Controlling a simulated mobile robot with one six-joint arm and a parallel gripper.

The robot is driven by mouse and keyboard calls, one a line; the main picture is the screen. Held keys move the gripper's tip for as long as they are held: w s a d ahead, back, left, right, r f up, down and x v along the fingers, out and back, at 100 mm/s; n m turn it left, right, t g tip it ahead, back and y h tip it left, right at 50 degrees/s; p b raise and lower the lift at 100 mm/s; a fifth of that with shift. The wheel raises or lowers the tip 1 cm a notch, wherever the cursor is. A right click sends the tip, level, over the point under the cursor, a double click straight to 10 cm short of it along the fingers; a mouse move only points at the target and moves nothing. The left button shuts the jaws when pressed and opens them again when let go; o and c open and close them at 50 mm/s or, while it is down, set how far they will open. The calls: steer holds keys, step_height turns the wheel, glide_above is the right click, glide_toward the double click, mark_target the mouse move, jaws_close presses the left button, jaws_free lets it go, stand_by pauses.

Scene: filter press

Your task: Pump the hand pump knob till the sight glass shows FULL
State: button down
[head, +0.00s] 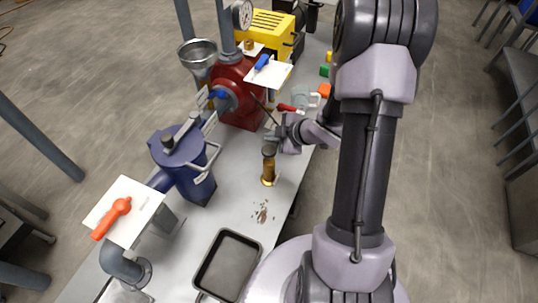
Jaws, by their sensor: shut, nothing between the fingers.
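A small brass hand pump (268,172) stands upright on the grey bench, with a dark knob (268,151) on top. My gripper (271,139) is shut and empty, just above and behind the knob in the head view. I cannot tell whether its fingertips touch the knob. I cannot make out a sight glass or any FULL mark from here.
A blue vessel (186,165) with a clamp bar stands left of the pump, and a red housing (238,92) behind. An orange-handled valve (117,212) is at the left. A dark tray (228,266) and brown spill (262,212) lie in front.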

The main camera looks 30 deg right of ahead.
mark_target(272, 151)
steer(key=shift+f+b, duration=0.9)
steer(key=shift+f, duration=0.7)
steer(key=shift+f, duration=0.1)
stand_by(0.5)
steer(key=shift+f+b, duration=0.3)
steer(key=shift+f, duration=0.05)
steer(key=shift+f+b, duration=1.6)
steer(key=shift+f, duration=0.3)
stand_by(1.5)
steer(key=shift+r+p, duration=2.15)
steer(key=shift+r, duration=0.2)
steer(key=shift+r, duration=0.1)
step_height(272, 151, up, 5)
steer(key=p, duration=0.4)
steer(key=shift+p, duration=0.3)
